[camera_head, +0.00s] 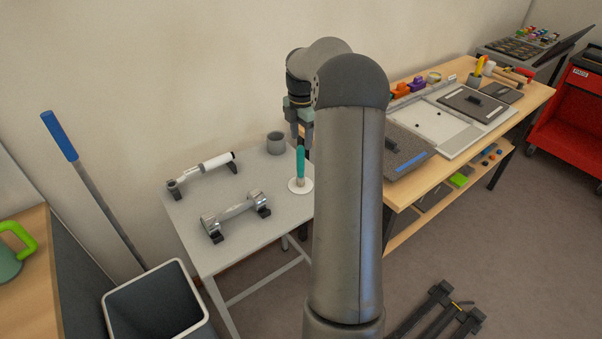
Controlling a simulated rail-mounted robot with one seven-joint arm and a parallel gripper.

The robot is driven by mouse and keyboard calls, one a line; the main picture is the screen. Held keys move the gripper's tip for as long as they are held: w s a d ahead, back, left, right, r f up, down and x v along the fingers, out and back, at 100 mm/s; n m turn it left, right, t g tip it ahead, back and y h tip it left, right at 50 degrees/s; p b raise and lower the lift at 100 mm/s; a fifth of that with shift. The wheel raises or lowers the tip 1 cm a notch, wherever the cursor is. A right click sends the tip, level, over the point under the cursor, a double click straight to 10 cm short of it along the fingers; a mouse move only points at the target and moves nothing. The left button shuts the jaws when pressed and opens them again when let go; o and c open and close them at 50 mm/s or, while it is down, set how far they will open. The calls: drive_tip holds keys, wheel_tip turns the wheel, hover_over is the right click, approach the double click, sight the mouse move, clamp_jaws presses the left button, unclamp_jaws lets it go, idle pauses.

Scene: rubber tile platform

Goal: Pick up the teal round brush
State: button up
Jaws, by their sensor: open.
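The teal round brush (300,163) stands upright on the small grey table (258,238), with its teal handle pointing up and its white round base on the tabletop. It is near the table's right side. My gripper (301,138) is open and points down, with its fingers close to the top of the brush handle. Whether the fingers are beside or around the handle tip cannot be told from this view. My arm hides part of the table's right edge.
A grey cup (276,143) stands behind the brush. A white-and-black tool on supports (205,170) and a metal cylinder on black supports (235,210) lie to the left. A wooden workbench (460,165) adjoins on the right. A bin (155,305) stands front left.

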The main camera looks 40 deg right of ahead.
sight(300, 160)
drive_tip(key=f, duration=0.3)
drive_tip(key=f+p, duration=0.1)
drive_tip(key=f, duration=0.5)
drive_tip(key=shift+w+f, duration=0.25)
drive_tip(key=shift+f, duration=0.05)
clamp_jaws()
